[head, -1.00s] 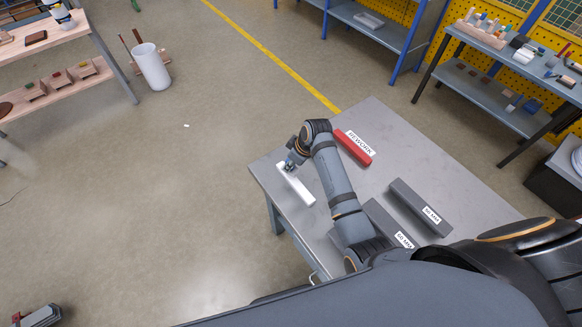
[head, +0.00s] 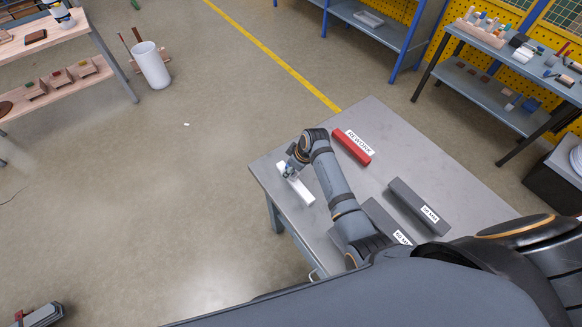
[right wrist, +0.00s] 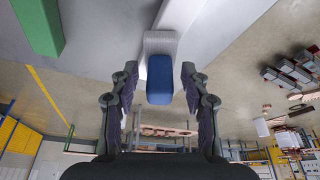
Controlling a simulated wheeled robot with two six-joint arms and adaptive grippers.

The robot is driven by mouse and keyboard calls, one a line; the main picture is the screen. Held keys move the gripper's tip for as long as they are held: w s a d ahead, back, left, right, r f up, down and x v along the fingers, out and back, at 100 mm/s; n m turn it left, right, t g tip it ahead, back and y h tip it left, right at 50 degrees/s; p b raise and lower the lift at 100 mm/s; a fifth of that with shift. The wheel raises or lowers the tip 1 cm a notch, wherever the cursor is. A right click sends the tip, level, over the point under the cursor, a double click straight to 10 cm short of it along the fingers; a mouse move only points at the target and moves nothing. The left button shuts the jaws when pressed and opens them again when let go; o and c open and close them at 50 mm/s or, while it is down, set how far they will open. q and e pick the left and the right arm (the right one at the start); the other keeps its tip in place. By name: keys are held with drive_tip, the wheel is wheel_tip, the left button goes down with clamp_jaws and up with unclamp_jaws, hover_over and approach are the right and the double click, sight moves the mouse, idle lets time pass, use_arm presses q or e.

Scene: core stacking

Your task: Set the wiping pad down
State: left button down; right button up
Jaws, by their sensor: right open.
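The wiping pad (right wrist: 160,80) shows in the right wrist view as a blue block on a pale grey base, at the end of a long white tray or bar. In the head view the white bar (head: 304,193) lies near the left edge of the grey table (head: 385,150). My right gripper (right wrist: 157,75) is open, with one finger on each side of the blue block and visible gaps between. In the head view the right gripper (head: 289,170) is at the far end of the white bar, partly hiding the pad. My left gripper is not in view.
A red tray labelled REWORK (head: 351,147) and a dark grey labelled bar (head: 418,205) lie on the table. My forearm partly covers another grey bar (head: 383,219). A green block (right wrist: 38,25) shows at the left of the wrist view. The table's far right is clear.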

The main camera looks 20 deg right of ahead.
drive_tip(key=b+v, duration=0.1)
drive_tip(key=v, duration=1.1)
drive_tip(key=shift+r, duration=0.15)
drive_tip(key=shift+w, duration=0.1)
